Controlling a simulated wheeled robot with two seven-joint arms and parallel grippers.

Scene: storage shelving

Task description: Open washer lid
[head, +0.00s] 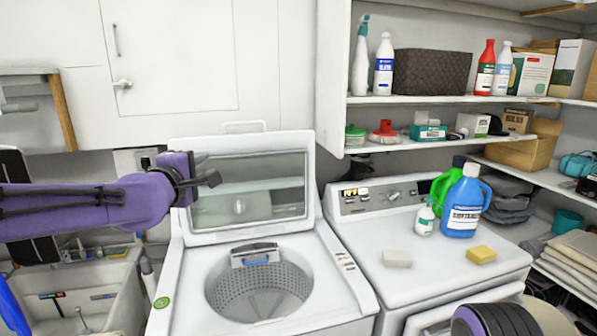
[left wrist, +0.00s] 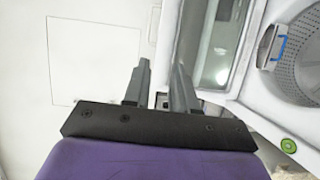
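The washer (head: 345,280) is a white top loader with its metal drum (head: 262,290) in plain sight. Its lid (head: 300,170), a white frame around a glass pane, stands raised and tilted back behind the drum. My left gripper (head: 212,168) is in front of the lid's left edge in the head view, hiding part of it. In the left wrist view my left gripper (left wrist: 162,68) has its two fingers apart with nothing held between them, and the lid (left wrist: 243,62) is just right of the fingers. Whether a finger touches the lid is unclear. My right gripper is not in view.
A dryer (head: 400,270) stands right of the washer, with a blue detergent bottle (head: 465,210), a white bottle (head: 424,220) and a yellow sponge (head: 481,255) on top. A sink (head: 90,285) is at the left. Loaded shelves (head: 440,100) hang above the dryer.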

